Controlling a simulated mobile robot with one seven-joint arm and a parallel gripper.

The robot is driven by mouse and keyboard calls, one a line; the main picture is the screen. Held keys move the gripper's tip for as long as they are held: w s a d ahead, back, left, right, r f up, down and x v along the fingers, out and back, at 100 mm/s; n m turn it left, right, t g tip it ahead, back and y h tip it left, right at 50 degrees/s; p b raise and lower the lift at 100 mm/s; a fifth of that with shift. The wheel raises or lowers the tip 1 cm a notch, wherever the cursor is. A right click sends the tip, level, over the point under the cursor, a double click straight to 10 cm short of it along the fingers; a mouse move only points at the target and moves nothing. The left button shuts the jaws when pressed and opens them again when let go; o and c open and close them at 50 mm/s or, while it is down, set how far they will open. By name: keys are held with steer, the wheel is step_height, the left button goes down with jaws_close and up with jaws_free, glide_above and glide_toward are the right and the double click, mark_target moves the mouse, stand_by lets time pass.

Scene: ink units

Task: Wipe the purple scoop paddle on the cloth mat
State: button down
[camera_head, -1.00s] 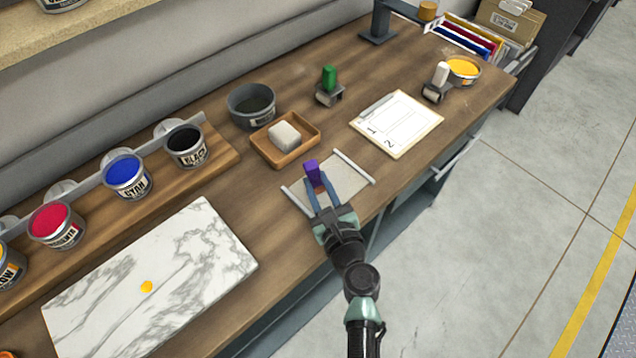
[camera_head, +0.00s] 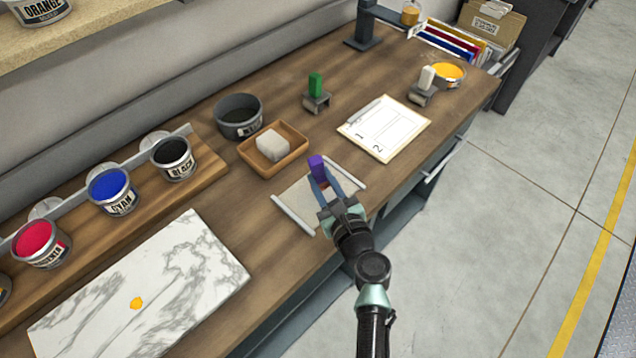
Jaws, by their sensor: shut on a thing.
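The purple scoop paddle (camera_head: 317,166) stands upright between the fingers of my gripper (camera_head: 325,184), which is shut on its handle. The cloth mat (camera_head: 301,196) lies on the bench below, a pale sheet between two light bars. My gripper is over the mat's right part. The paddle's lower end is hidden behind the fingers, so I cannot tell whether it touches the mat.
A wooden tray (camera_head: 296,157) with a pale block (camera_head: 270,146) and a dark bowl (camera_head: 240,117) are behind the mat. A marble slab (camera_head: 180,270) with an orange blob (camera_head: 137,303) is at left. A clipboard (camera_head: 402,133) lies at right.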

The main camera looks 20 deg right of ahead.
steer(key=shift+w+d, duration=0.2)
steer(key=shift+d, duration=0.5)
steer(key=shift+w+d, duration=0.2)
steer(key=shift+d, duration=0.5)
steer(key=shift+s+a+p, duration=0.25)
steer(key=shift+s+a, duration=0.15)
steer(key=shift+a, duration=0.75)
steer(key=shift+s+a+p, duration=0.2)
steer(key=shift+s+a, duration=0.15)
steer(key=shift+a, duration=0.75)
steer(key=shift+s+a+p, duration=0.25)
steer(key=shift+s+a, duration=0.15)
steer(key=shift+a, duration=0.75)
step_height(320, 180, up, 6)
steer(key=p, duration=0.5)
steer(key=shift+p, duration=0.4)
